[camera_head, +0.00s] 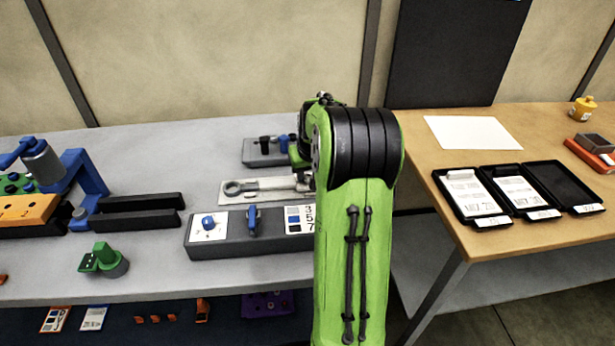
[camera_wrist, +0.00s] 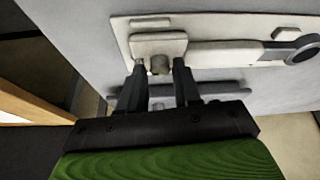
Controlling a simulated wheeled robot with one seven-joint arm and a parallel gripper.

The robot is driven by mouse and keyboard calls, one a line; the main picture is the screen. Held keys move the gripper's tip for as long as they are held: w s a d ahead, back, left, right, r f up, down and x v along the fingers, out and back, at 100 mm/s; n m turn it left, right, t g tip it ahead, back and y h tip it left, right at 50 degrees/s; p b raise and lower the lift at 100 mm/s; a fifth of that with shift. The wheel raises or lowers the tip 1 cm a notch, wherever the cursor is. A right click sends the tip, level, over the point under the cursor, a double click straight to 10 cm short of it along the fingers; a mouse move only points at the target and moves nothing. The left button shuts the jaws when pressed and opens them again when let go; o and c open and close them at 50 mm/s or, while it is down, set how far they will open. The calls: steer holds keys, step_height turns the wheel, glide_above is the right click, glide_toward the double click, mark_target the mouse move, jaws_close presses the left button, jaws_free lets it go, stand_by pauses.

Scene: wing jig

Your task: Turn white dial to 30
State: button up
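A pale board (camera_head: 240,190) lies on the grey table, carrying a wrench-like bar with a ringed end (camera_head: 233,188). In the wrist view the board (camera_wrist: 125,28) also bears a cream block (camera_wrist: 158,44) with a short round knob (camera_wrist: 159,64) on its near side. I cannot tell for certain that this knob is the white dial, and no number is readable. My gripper (camera_wrist: 160,70) is open, its two dark fingers on either side of the knob with gaps showing. Contact cannot be told. My green arm hides the gripper and the board's right end in the head view.
A grey box (camera_head: 225,243) with blue knobs and a 3-5-7 label stands in front of the board. A dark grey block with black parts (camera_head: 265,150) stands behind it. Blue and green fixtures (camera_head: 90,180) fill the left. A wooden table (camera_head: 440,155) with black trays (camera_head: 565,185) is right.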

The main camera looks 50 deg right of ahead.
steer(key=shift+f, duration=0.15)
jaws_close()
